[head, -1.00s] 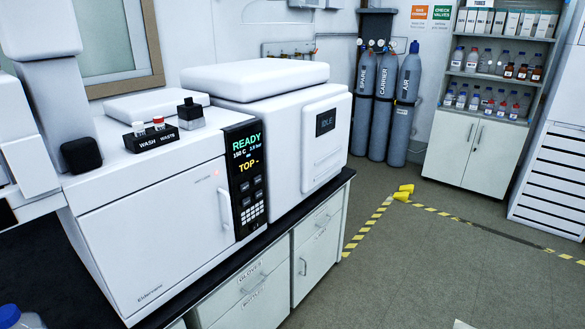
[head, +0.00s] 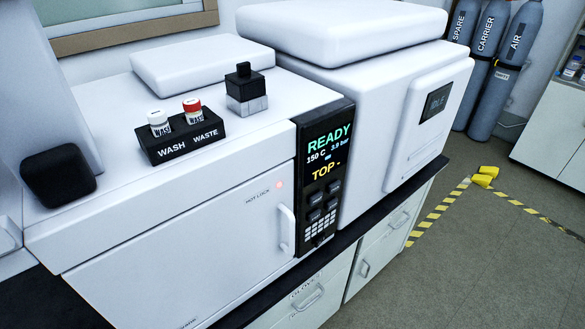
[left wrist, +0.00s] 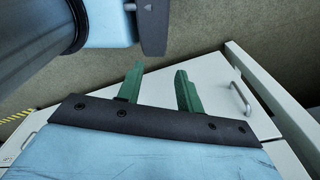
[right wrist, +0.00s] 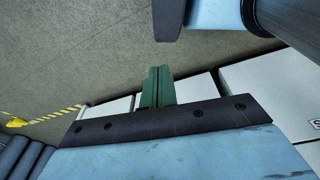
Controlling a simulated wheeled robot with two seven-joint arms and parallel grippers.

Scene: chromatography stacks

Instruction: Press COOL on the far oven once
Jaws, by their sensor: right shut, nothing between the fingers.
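The oven (head: 190,250) is a white instrument on the bench, filling the middle of the head view. A red light glows by HOT LOCK, and the door handle (head: 286,230) is beside the panel. My left gripper (left wrist: 157,85) is open and empty in the left wrist view, over a white cabinet front. My right gripper (right wrist: 157,75) is shut and empty in the right wrist view. Neither gripper shows in the head view.
WASH and WASTE vials (head: 180,135) and a black-topped block (head: 246,88) stand on the oven. A second white unit (head: 390,110) with an IDLE screen adjoins it. Gas cylinders (head: 490,60) stand behind. Floor right of the bench is open, with yellow-black tape (head: 440,212).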

